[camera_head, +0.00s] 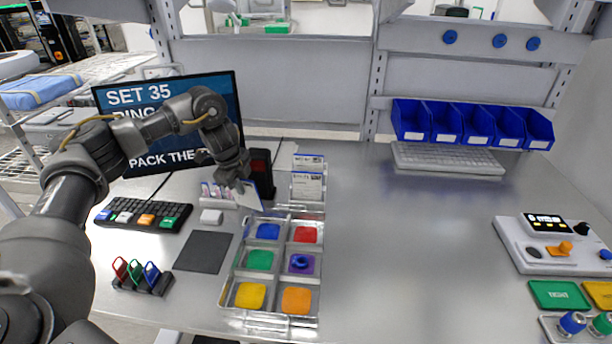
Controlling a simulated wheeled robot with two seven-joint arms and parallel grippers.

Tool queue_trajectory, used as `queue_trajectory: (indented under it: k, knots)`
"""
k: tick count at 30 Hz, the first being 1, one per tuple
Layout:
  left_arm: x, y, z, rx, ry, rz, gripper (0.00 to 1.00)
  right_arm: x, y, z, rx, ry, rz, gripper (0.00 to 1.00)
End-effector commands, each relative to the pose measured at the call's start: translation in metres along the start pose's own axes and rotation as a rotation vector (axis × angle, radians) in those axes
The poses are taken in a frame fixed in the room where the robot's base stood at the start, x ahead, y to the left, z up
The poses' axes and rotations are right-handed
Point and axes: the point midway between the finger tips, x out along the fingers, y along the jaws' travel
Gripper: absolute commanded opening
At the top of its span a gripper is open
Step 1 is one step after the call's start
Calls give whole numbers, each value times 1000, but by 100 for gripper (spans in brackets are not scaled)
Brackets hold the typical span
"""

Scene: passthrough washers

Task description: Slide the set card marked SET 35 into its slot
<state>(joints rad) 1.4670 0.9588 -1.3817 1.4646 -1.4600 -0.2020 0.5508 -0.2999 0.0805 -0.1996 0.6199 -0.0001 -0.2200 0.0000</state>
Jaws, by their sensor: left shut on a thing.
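My left gripper (241,186) reaches in from the left and is shut on a white card (250,198). It holds the card tilted, just above the back left corner of the metal tray. The marking on the card cannot be read. A small rack with several cards (214,193) stands just left of the gripper. Behind the tray stands a holder with an upper white card (308,161) and a lower white card (307,187); their small print is too small to read surely. The monitor (163,115) shows SET 35, partly hidden by my arm. My right gripper is not in view.
The metal tray (238,316) has coloured compartments, with a blue ring (299,262) in the purple one. A dark box (261,172) stands behind the gripper. A keyboard (143,214), dark mat (204,252) and ring stand (142,283) lie left. The table's middle is clear.

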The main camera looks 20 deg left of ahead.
Motion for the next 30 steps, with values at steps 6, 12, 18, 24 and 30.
queue_trajectory:
  k: [6,12,18,24,30]
  knots:
    - [1,-5,-30,-5,-2,-2,0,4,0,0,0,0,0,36]
    - [2,-8,-127,-44,-16,-6,0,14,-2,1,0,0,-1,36]
    - [-4,18,-243,-130,-41,-4,0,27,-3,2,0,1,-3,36]
    - [-10,68,-325,-251,-73,-5,0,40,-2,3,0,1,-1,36]
    - [-8,121,-365,-385,-105,-5,0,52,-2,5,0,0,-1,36]
